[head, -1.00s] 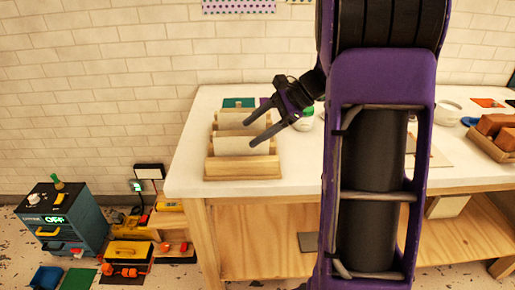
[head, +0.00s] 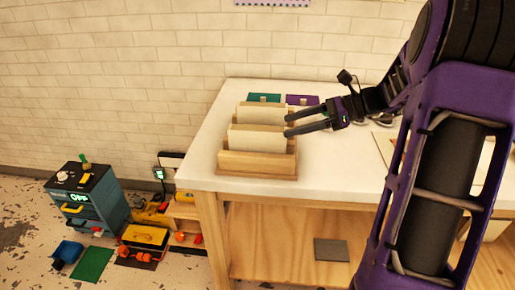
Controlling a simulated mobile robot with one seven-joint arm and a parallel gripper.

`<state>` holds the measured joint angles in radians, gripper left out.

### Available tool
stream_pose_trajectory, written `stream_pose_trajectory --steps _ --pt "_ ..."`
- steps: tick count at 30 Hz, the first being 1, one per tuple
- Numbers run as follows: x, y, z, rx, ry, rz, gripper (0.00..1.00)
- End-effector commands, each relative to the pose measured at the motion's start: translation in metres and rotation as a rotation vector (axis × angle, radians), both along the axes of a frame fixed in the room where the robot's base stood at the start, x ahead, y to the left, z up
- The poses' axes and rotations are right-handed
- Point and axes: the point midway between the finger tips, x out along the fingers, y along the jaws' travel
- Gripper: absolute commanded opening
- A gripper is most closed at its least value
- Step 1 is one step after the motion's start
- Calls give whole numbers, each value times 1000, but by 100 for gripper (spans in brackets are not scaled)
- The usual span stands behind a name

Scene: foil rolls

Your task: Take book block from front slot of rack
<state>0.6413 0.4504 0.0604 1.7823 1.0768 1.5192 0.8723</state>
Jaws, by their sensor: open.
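The light wooden rack (head: 257,165) stands on the left end of the white table in the head view. A cream book block (head: 257,139) stands upright in the rack toward the front, its lower edge hidden by wood. A second cream block (head: 262,114) stands behind it. My gripper (head: 287,125) is open and empty. Its two dark fingers point left, with the tips at the right edge of the blocks in the picture. I cannot tell whether the tips touch a block or how far above the rack they are.
A green piece (head: 264,98) and a purple piece (head: 301,100) lie behind the rack on the table (head: 215,150). My arm covers much of the table's right side. A blue drawer cabinet (head: 88,200) and yellow toolbox (head: 145,236) stand on the floor at left.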

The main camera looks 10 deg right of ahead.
Motion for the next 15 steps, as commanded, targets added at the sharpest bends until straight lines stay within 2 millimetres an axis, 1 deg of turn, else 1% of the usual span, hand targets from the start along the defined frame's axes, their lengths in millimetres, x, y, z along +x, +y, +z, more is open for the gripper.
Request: stream_pose_trajectory --steps 1,4,6,13,15 --pt "3 10 -6 1 0 2 72" --pt "7 23 -11 0 1 2 72" --pt "9 29 -13 0 0 1 72" --pt "15 39 -17 0 -1 0 72" --pt "18 46 -20 0 0 2 72"
